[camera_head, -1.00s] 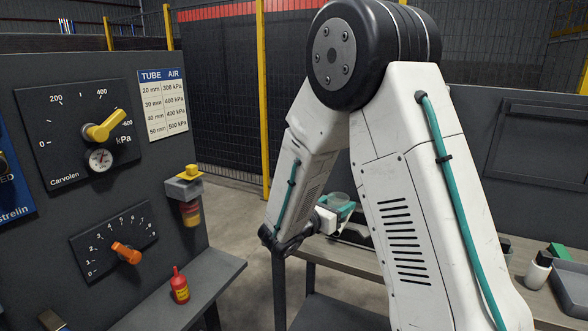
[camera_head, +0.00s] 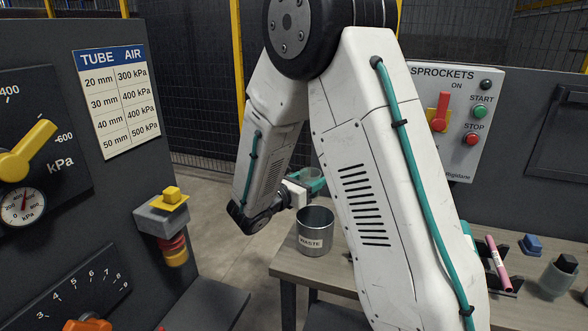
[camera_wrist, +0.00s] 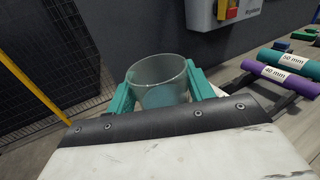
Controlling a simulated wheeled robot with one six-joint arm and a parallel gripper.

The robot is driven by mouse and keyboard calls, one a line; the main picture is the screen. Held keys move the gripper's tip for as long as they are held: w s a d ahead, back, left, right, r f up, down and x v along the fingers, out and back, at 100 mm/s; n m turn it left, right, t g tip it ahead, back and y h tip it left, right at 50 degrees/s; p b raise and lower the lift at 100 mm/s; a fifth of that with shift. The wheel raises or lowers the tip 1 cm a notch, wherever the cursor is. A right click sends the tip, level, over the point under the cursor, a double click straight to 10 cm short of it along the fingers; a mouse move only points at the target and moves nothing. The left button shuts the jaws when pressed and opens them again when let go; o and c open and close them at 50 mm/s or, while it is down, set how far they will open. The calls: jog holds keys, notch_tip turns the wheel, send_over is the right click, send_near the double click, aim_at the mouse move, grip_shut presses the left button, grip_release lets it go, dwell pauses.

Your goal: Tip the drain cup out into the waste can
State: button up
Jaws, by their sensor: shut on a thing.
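My gripper (camera_wrist: 160,92) has teal fingers shut on a clear, see-through drain cup (camera_wrist: 150,72). In the wrist view the cup looks upright, with a pale bluish patch inside; I cannot tell if that is liquid. In the head view the cup (camera_head: 309,174) is small and partly hidden by my gripper and arm. The waste can (camera_head: 314,241), an open grey metal cylinder labelled WASTE, stands on the bench near its left end. The cup appears just above and behind the can's rim in the picture, apart from it. The wrist view does not show the can.
A SPROCKETS switch panel (camera_head: 455,120) stands behind. A dark gauge panel with a yellow-topped regulator (camera_head: 165,215) is at left. Floor shows between them.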

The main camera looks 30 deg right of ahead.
jog(key=shift+w, duration=0.35)
jog(key=shift+w+m, duration=0.1)
jog(key=shift+m, duration=0.3)
jog(key=m, duration=0.2)
jog(key=f+m, duration=0.1)
jog(key=m, duration=0.2)
jog(key=shift+w, duration=0.15)
jog(key=m, duration=0.3)
jog(key=shift+w+f, duration=0.1)
jog(key=shift+f, duration=0.15)
jog(key=shift+f+m, duration=0.1)
jog(key=shift+m, duration=0.7)
jog(key=m, duration=0.3)
jog(key=s+m, duration=0.1)
jog(key=m, duration=0.1)
jog(key=shift+s+f+m, duration=0.1)
jog(key=shift+f+m, duration=0.2)
jog(key=shift+f, duration=0.1)
jog(key=m, duration=0.2)
jog(key=s+m, duration=0.1)
jog(key=m, duration=0.1)
jog(key=shift+d+f, duration=0.15)
jog(key=shift+d, duration=0.05)
jog(key=shift+s+d+f+m, duration=0.1)
jog(key=shift+s+m, duration=0.15)
jog(key=shift+m, duration=0.6)
jog(key=shift+s+m, duration=0.25)
jog(key=shift+m, duration=0.6)
